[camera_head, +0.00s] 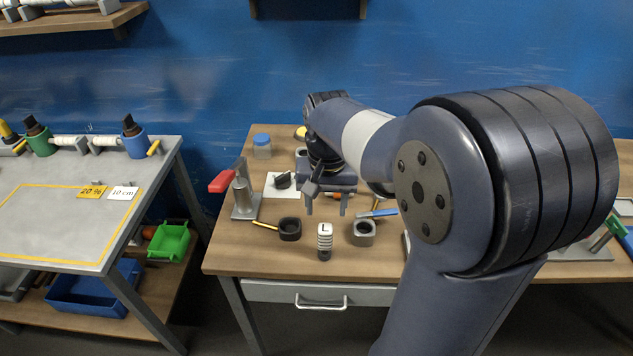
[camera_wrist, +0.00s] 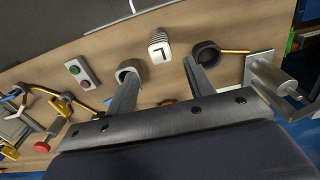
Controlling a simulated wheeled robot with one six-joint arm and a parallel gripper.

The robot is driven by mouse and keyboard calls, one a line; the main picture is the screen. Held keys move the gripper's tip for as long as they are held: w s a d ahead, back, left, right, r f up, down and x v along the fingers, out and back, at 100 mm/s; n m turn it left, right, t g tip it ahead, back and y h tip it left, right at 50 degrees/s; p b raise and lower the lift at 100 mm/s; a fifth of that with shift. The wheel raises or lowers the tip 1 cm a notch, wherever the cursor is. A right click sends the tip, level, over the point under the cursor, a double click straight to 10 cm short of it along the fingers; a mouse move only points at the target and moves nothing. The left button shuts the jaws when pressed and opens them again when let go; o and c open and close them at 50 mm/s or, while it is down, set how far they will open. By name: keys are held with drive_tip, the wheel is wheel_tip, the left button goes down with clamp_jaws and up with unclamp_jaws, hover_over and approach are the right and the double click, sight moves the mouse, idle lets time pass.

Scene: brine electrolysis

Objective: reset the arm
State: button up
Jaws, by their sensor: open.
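My gripper (camera_head: 326,204) hangs over the wooden table (camera_head: 225,262), its two fingers pointing down and spread apart with nothing between them. In the wrist view, my gripper (camera_wrist: 158,80) also shows open and empty. A white ribbed piece marked L (camera_head: 324,240) stands on the table in front of the fingers; it also shows in the wrist view (camera_wrist: 160,48). A black ring holder (camera_head: 289,229) is to its left and a grey ring holder (camera_head: 363,233) to its right. My arm covers much of the table's right half.
A stand with a red handle (camera_head: 222,181) and a blue-lidded jar (camera_head: 262,146) are at the table's left. A grey bench (camera_head: 60,205) with a yellow outline stands further left, with green (camera_head: 171,242) and blue (camera_head: 92,292) bins below. A blue wall is behind.

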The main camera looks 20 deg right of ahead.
sight(325, 228)
drive_tip(key=shift+f, duration=4.15)
drive_tip(key=shift+f, duration=0.15)
